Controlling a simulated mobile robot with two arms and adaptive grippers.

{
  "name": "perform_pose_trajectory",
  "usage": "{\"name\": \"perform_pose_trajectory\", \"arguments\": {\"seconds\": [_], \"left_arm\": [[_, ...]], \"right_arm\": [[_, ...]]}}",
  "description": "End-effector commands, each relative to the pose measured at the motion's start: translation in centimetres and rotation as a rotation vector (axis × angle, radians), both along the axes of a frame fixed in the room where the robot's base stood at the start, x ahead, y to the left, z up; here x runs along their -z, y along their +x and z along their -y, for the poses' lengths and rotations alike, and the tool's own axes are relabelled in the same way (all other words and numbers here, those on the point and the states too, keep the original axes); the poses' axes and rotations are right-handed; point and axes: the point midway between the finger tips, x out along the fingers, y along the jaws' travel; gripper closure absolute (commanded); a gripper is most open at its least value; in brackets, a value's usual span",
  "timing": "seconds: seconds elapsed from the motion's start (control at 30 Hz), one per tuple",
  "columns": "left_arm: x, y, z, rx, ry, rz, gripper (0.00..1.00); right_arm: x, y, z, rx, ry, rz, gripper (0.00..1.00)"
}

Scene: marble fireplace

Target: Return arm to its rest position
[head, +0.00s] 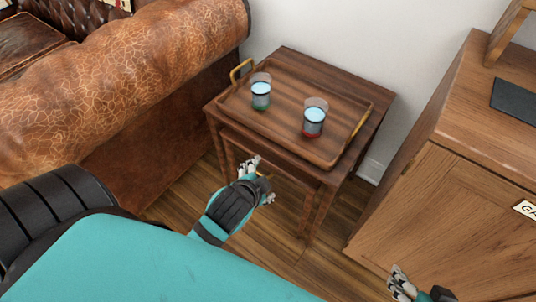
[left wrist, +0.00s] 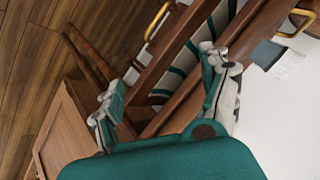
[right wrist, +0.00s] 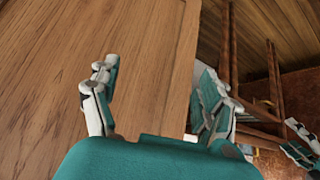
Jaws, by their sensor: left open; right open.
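My left gripper (head: 262,180) is open and empty in front of the wooden side table (head: 340,185), below its top in the head view. Its spread fingers also show in the left wrist view (left wrist: 165,75). My right gripper (head: 402,285) is at the bottom right of the head view, in front of the wooden cabinet (head: 425,215). In the right wrist view (right wrist: 155,68) its fingers are apart with nothing between them, and a wood panel lies behind.
A wooden tray (head: 283,118) with brass handles lies on the side table. Two glasses stand upright on it, one with a green base (head: 261,92) and one with a red base (head: 314,117). A brown leather sofa (head: 130,80) is at left. Wood floor (head: 265,235) shows between table and cabinet.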

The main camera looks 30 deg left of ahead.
Motion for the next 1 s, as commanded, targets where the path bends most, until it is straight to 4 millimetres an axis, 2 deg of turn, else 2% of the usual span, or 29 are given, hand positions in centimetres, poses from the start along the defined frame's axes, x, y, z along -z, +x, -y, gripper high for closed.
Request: {"name": "perform_pose_trajectory", "arguments": {"seconds": [0.03,0.1,0.2,0.27,0.83,0.93,1.0], "left_arm": [[0.0,-1.4,1.4,-0.053,-0.158,-0.014,0.21],[-0.1,-2.9,3.0,-0.119,-0.337,-0.039,0.21],[-0.4,-4.2,4.6,-0.181,-0.492,-0.072,0.21],[-0.4,-4.6,5.0,-0.199,-0.536,-0.083,0.21],[-0.3,-4.5,5.2,-0.208,-0.548,-0.092,0.21],[0.9,-4.2,5.2,-0.217,-0.54,-0.122,0.21],[2.6,-4.0,5.2,-0.228,-0.529,-0.159,0.21]], "right_arm": [[0.0,0.0,0.0,0.0,0.0,0.0,0.21],[0.0,0.0,0.0,0.0,0.0,0.001,0.21],[0.0,0.0,0.0,0.0,0.0,0.001,0.21],[0.0,0.0,0.0,-0.001,0.001,0.001,0.21],[0.2,0.2,0.1,0.001,-0.002,-0.008,0.21],[1.4,0.5,0.0,0.0,-0.007,-0.039,0.21],[3.1,0.7,-0.1,0.001,-0.013,-0.078,0.21]]}}
